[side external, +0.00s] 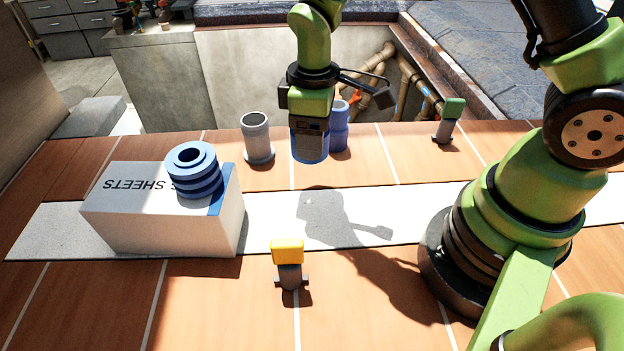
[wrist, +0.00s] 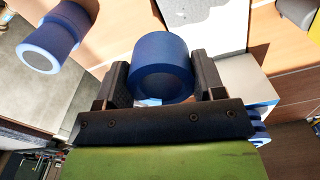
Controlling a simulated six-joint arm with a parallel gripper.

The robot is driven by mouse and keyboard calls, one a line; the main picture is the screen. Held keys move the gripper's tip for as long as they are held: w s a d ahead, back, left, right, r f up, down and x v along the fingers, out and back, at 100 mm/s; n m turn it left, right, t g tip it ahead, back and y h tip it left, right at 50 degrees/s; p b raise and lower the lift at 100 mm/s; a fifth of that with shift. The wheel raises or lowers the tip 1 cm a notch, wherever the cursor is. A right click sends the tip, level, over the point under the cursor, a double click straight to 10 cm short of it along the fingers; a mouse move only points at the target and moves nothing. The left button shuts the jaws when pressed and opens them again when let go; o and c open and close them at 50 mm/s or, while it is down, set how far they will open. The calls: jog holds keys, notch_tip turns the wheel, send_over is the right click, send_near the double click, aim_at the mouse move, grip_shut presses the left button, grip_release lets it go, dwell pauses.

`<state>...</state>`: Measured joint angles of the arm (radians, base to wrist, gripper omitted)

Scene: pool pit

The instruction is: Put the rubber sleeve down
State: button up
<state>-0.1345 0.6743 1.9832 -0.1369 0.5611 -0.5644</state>
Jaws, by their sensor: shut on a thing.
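The rubber sleeve, a plain blue cylinder (side external: 310,157), is held in my gripper (side external: 309,140) in the side view, with only its lower part showing below the jaws. The wrist view shows the blue sleeve (wrist: 161,60) between the two dark fingers (wrist: 160,82), which press on its sides. My gripper is shut on it. It hangs above the table behind the pale strip, and the gripper's shadow falls on that strip.
A white box (side external: 170,232) at left carries a ribbed blue ring (side external: 194,172). A grey flanged pipe (side external: 257,138) and a blue stepped fitting (side external: 340,128) stand near the back edge. A yellow-topped valve (side external: 288,255) is in front; a green-topped one (side external: 448,120) is at right. A pit lies behind.

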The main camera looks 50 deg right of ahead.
notch_tip(320, 180, down, 8)
jog(key=shift+f, duration=0.25)
jog(key=o, duration=1.1)
jog(key=shift+f, duration=0.15)
